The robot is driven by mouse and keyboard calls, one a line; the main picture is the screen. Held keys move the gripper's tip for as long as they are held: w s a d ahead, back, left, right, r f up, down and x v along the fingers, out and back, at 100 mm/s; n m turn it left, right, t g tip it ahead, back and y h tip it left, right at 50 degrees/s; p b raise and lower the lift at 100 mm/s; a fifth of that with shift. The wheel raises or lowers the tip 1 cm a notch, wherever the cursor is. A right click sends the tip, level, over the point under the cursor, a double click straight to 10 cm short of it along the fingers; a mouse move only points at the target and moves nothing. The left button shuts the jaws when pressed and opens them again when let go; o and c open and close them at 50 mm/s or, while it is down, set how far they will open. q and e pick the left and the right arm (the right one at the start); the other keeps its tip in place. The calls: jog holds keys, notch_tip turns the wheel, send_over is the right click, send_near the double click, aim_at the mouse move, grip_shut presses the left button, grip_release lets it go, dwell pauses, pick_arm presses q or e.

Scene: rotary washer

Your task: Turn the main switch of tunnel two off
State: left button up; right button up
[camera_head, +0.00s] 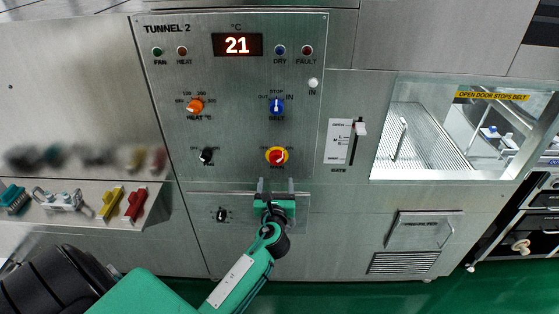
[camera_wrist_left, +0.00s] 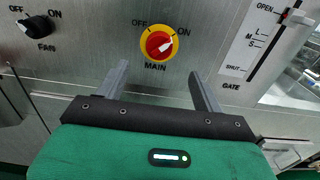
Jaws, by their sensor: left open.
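The TUNNEL 2 control panel (camera_head: 240,125) is on the steel wall in the head view. Its main switch (camera_head: 276,156) is a red knob on a yellow round plate, low on the panel. In the left wrist view the main switch (camera_wrist_left: 159,44) sits above the label MAIN, with OFF at upper left and ON at upper right. Its white pointer slants up and right, toward ON. My left gripper (camera_head: 272,186) is open and empty just below the knob. In the left wrist view its two fingers (camera_wrist_left: 158,75) stand apart below the knob, not touching it.
The fan knob (camera_head: 207,156) is left of the main switch, and the belt knob (camera_head: 277,106) is above it. The gate slider (camera_head: 360,129) is to the right. A ledge with coloured handles (camera_head: 110,202) juts out at left.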

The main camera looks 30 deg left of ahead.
aim_at(277, 161)
pick_arm(q)
jog(key=p+x, duration=0.1)
jog(key=x, duration=1)
jog(key=shift+w+p, duration=0.1)
jog(key=shift+p, duration=0.3)
jog(key=c, duration=1)
